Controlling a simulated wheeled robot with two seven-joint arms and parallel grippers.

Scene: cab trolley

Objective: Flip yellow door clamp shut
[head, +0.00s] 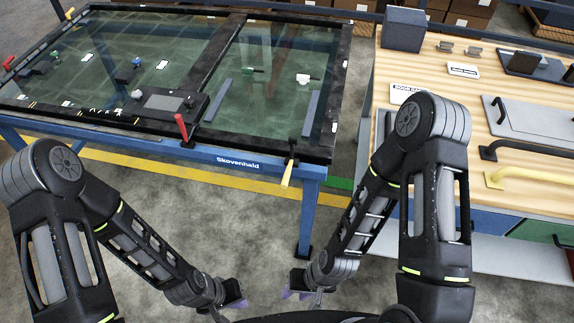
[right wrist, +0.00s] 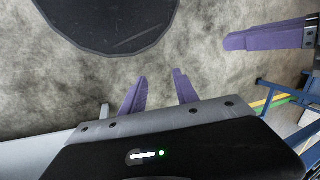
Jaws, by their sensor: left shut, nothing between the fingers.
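The yellow door clamp (head: 287,172) sits on the front rail of the glass-topped door frame, near its right corner. Its yellow handle sticks out past the front edge towards me and slants down. Neither gripper touches it. My left gripper (head: 238,298) is low over the floor, well below the clamp, with purple fingers shut and empty; they also show in the right wrist view (right wrist: 268,36). My right gripper (head: 297,293) is low beside it, fingers partly hidden. In the right wrist view (right wrist: 158,92) its two purple fingers stand apart with nothing between them.
A red clamp (head: 182,128) stands upright on the front rail, left of the yellow one. The blue table frame (head: 306,215) has a leg below the yellow clamp. A wooden workbench (head: 540,120) with handles and panels stands right, behind my right arm. Bare floor lies between.

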